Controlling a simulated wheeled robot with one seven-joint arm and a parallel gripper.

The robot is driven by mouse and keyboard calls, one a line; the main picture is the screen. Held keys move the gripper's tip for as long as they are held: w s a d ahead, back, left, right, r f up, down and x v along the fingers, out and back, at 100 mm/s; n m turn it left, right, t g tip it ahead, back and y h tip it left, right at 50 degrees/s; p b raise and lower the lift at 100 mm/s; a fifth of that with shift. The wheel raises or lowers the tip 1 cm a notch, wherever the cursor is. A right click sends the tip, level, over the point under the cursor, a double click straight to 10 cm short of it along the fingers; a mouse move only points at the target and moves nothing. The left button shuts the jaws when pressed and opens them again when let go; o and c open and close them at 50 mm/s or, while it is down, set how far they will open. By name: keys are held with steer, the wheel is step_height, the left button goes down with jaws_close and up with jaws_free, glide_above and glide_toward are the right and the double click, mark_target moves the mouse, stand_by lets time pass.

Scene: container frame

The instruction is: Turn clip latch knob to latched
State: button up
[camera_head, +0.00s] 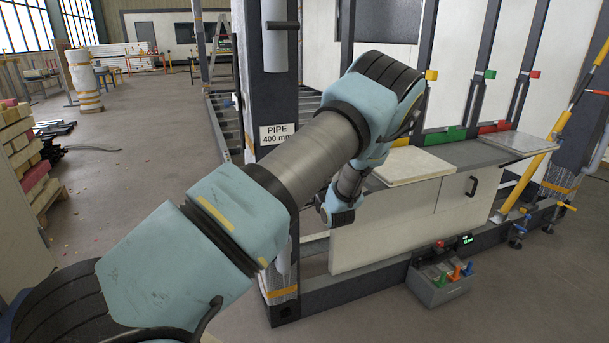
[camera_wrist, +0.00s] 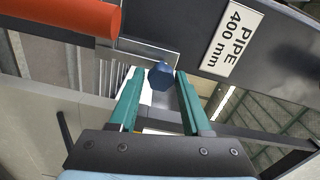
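A dark blue faceted knob (camera_wrist: 161,76), apparently the clip latch knob, shows in the wrist view in front of a grey metal plate. My gripper (camera_wrist: 158,74) has two teal fingers spread apart, their tips to either side of the knob. A gap shows on the left side of the knob; the right fingertip is very close to it, and I cannot tell if it touches. The gripper looks open. In the head view my arm reaches to the post with the "PIPE 400 mm" sign (camera_head: 277,132); the knob and the fingertips are hidden there.
A red-orange cylinder (camera_wrist: 75,17) is at the upper left of the wrist view, near the left finger. A light cabinet (camera_head: 385,222) with a worktop stands right of my wrist. A grey box with coloured levers (camera_head: 440,285) sits on the floor in front.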

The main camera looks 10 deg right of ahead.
steer(key=o, duration=0.3)
steer(key=s, duration=0.3)
steer(key=s+d+b, duration=0.1)
steer(key=s, duration=0.3)
steer(key=s+b, duration=0.1)
steer(key=s, duration=0.2)
steer(key=shift+s+d, duration=0.2)
steer(key=shift+s, duration=0.15)
steer(key=a+r+n+g+h+p, duration=0.25)
steer(key=a+n+g, duration=0.55)
steer(key=a, duration=0.5)
steer(key=s+a+r+n+g, duration=0.1)
steer(key=s+a+r+g, duration=0.1)
steer(key=s+a, duration=0.3)
steer(key=s+a+r+n+g+p, duration=0.1)
steer(key=s+a+r+n+g, duration=0.1)
steer(key=s+a, duration=0.3)
steer(key=s+a+r+n+g+p, duration=0.1)
steer(key=s+a+g, duration=0.3)
steer(key=s, duration=0.5)
steer(key=shift+s+a+r+n, duration=0.2)
steer(key=shift+a+r+n, duration=0.1)
steer(key=shift+a+r, duration=0.15)
steer(key=shift+s+a+r+n, duration=0.15)
steer(key=shift+a+r+n, duration=0.15)
steer(key=shift+a+r, duration=0.15)
